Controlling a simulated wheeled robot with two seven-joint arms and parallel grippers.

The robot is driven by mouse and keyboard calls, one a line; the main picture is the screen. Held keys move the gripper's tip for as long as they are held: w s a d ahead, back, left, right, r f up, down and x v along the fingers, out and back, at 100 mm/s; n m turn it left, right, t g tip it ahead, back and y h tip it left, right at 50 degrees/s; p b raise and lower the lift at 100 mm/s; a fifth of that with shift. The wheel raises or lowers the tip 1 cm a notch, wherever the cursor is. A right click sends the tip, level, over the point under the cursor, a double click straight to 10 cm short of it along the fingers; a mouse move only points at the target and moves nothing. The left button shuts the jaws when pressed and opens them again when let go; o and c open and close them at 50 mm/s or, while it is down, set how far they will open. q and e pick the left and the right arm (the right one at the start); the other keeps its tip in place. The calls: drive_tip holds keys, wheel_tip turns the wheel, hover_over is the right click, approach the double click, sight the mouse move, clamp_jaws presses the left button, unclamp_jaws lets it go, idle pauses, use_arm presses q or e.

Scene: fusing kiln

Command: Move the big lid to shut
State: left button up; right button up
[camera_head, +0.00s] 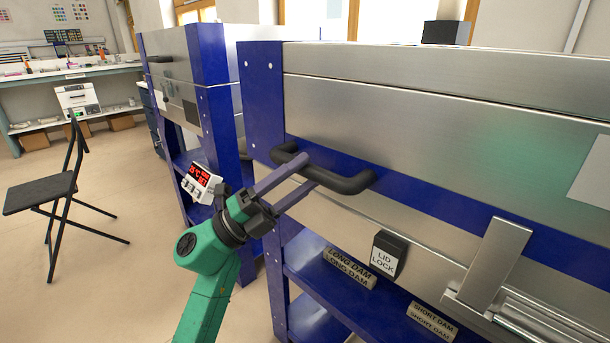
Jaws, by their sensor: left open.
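The big lid (420,125) is the broad brushed-metal upper part of the large blue-framed kiln at the right. It looks level and low; I cannot tell whether it is fully down. A dark bar handle (350,184) sticks out from the blue band along its front. My left gripper (306,164) is open, with its two fingers reaching up to the middle of the handle. The fingers overlap the handle in this view; I cannot tell whether they touch it. My right gripper is not in view.
A black "LID LOCK" box (388,254) and a metal bracket (490,265) sit on the kiln front below the handle. A smaller kiln (175,65) with a red-lit controller (201,182) stands behind left. A black chair (45,192) stands on open floor.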

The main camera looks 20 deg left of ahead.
use_arm(q)
drive_tip(key=b+v, duration=0.1)
drive_tip(key=v, duration=1.3)
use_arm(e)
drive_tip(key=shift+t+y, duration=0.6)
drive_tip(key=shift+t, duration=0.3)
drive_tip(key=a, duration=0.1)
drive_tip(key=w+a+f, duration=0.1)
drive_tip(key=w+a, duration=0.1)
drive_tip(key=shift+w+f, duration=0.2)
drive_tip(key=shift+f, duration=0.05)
